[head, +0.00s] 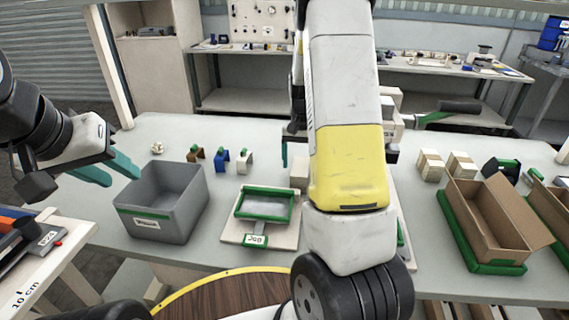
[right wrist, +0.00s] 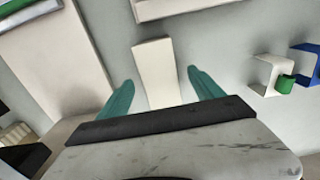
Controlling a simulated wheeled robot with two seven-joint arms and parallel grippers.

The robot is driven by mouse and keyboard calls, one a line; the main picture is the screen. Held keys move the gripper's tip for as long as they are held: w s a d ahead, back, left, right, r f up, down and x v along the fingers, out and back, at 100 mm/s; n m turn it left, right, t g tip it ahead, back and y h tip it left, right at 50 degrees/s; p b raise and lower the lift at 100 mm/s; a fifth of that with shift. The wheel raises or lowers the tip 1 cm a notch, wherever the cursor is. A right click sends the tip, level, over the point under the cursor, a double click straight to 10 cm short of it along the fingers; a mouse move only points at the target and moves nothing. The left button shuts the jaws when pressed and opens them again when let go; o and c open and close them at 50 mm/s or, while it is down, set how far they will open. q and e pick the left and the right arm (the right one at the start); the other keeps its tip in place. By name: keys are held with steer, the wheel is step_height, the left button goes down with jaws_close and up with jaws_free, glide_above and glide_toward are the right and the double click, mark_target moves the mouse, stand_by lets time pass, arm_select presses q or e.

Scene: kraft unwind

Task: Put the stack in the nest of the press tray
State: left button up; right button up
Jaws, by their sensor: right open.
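A plain cream block (head: 299,175), which may be the stack, stands on the table beside my right forearm. In the right wrist view the cream block (right wrist: 157,72) shows between the teal fingers of my right gripper (right wrist: 160,86). Those fingers are apart, with gaps on both sides of the block. In the head view my forearm hides most of that gripper. A green-framed tray (head: 263,219) with a grey floor and a JOB label sits left of the forearm; its floor looks empty. My left gripper (head: 107,171) is open and empty left of the grey bin.
The grey bin (head: 140,224) stands left of the tray. Brown, blue (head: 221,160) and white (head: 246,161) clips stand behind it. A lever machine with a black handle (head: 460,107) is partly behind my forearm. Banded cream blocks (head: 431,165) and an open carton (head: 465,215) stand right.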

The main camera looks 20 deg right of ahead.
mark_target(300, 166)
step_height(300, 166, down, 4)
steer(key=shift+r, duration=0.1)
jaws_close()
stand_by(0.4)
